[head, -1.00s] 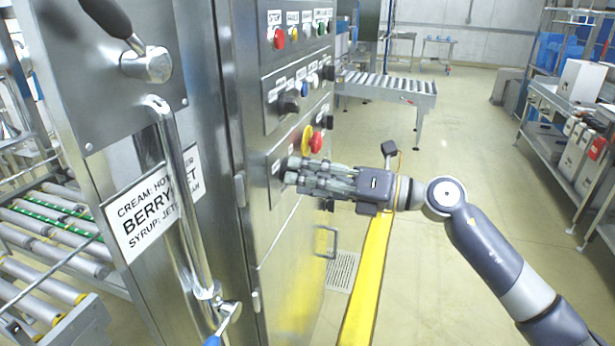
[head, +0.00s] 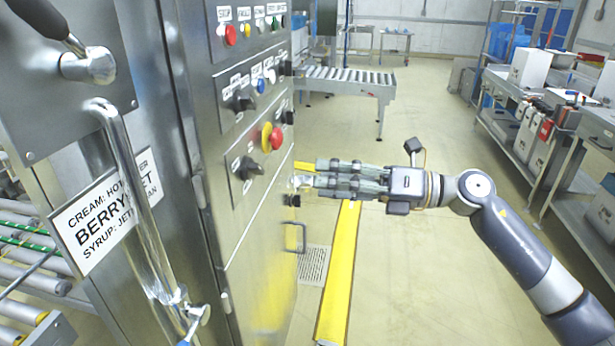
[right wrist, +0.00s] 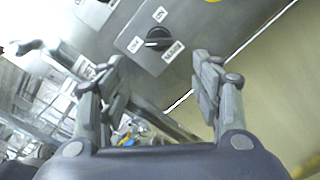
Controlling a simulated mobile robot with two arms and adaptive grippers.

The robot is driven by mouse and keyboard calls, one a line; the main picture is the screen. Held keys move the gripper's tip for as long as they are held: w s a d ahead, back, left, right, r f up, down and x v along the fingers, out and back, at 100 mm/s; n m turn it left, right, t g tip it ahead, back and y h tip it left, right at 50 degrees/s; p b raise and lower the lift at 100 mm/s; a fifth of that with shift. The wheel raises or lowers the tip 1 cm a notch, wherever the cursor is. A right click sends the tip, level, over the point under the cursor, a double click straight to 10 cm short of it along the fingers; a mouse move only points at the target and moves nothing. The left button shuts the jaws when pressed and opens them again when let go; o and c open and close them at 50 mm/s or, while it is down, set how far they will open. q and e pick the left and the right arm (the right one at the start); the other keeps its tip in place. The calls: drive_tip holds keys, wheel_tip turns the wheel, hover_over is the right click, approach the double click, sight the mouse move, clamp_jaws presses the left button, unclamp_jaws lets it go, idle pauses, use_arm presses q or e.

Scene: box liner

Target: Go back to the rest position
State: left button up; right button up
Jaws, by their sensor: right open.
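My right gripper (head: 306,174) is in front of the metal control cabinet (head: 262,235), to the right of its lower switch panel in the head view. It is open and holds nothing. In the right wrist view the two fingers (right wrist: 162,85) stand apart, with a black rotary switch (right wrist: 158,38) beyond them. In the head view this black switch (head: 247,168) sits below the red emergency button with a yellow collar (head: 272,137). A gap shows between the fingers and the switch. My left gripper is not in view.
A long vertical handle (head: 140,215) and a "BERRY" sign (head: 100,226) are on the cabinet's near face. A roller conveyor (head: 345,80) stands behind. Shelves with boxes (head: 530,120) line the right. Open floor (head: 430,270) and a yellow floor strip (head: 342,265) lie between.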

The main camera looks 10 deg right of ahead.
drive_tip(key=shift+s+d, duration=0.15)
drive_tip(key=shift+d, duration=0.15)
